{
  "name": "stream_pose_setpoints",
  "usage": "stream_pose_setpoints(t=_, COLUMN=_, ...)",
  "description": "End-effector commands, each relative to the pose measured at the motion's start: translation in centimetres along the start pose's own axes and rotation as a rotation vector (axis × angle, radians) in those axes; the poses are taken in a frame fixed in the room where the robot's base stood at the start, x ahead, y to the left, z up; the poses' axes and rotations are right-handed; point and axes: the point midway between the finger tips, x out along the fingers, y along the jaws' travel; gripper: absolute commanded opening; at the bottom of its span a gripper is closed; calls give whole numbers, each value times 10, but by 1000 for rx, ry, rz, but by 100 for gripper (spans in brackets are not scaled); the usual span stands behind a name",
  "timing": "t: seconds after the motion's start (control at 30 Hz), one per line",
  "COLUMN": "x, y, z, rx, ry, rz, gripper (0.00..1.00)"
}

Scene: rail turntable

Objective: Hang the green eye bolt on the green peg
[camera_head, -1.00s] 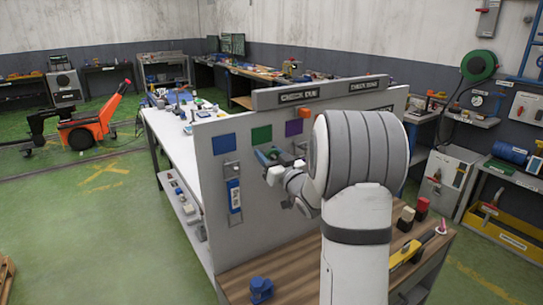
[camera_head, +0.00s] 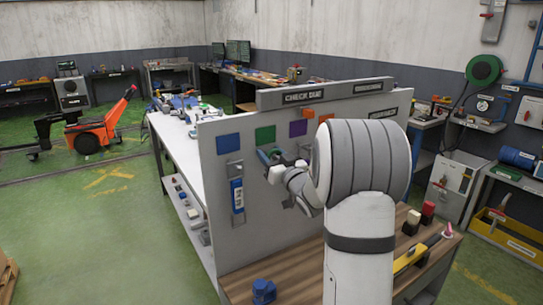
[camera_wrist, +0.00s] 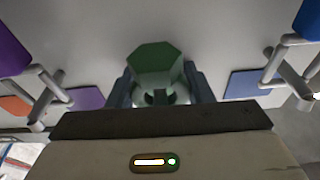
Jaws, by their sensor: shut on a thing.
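My gripper (camera_head: 271,157) is at the face of the grey upright board (camera_head: 220,240), just below the green square (camera_head: 265,135). In the wrist view my gripper (camera_wrist: 160,95) has its dark fingers closed on both sides of the green eye bolt (camera_wrist: 155,57). Its green six-sided part faces the camera, and a pale rounded part shows just below it. In the head view only a small green bit of the eye bolt (camera_head: 277,152) shows at the fingers. I cannot make out the green peg, so I cannot tell whether the bolt touches it.
A blue square (camera_head: 228,143) is left of the green one, with a blue numbered tag (camera_head: 237,196) hanging below. A purple square (camera_head: 298,128) is to the right. A wooden shelf (camera_head: 300,265) below the board holds a blue part (camera_head: 263,291).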

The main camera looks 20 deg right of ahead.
Motion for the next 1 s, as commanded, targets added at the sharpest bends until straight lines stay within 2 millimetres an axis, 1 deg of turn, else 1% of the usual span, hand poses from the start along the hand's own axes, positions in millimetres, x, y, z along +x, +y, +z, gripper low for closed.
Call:
stream_pose_setpoints(t=0.03, x=1, y=-2, z=3, rx=2, ry=-6, rz=-4, gripper=16)
stream_pose_setpoints(t=0.2, x=2, y=-2, z=3, rx=2, ry=-6, rz=-5, gripper=16)
stream_pose_setpoints(t=0.23, x=2, y=-2, z=3, rx=2, ry=-6, rz=-5, gripper=48)
stream_pose_setpoints(t=0.5, x=1, y=-2, z=3, rx=2, ry=-7, rz=-3, gripper=70)
stream_pose_setpoints(t=0.53, x=1, y=-1, z=3, rx=2, ry=-6, rz=-2, gripper=72)
stream_pose_setpoints(t=0.87, x=1, y=1, z=3, rx=2, ry=-6, rz=3, gripper=72)
stream_pose_setpoints(t=1.0, x=-5, y=2, z=3, rx=2, ry=-5, rz=5, gripper=72)
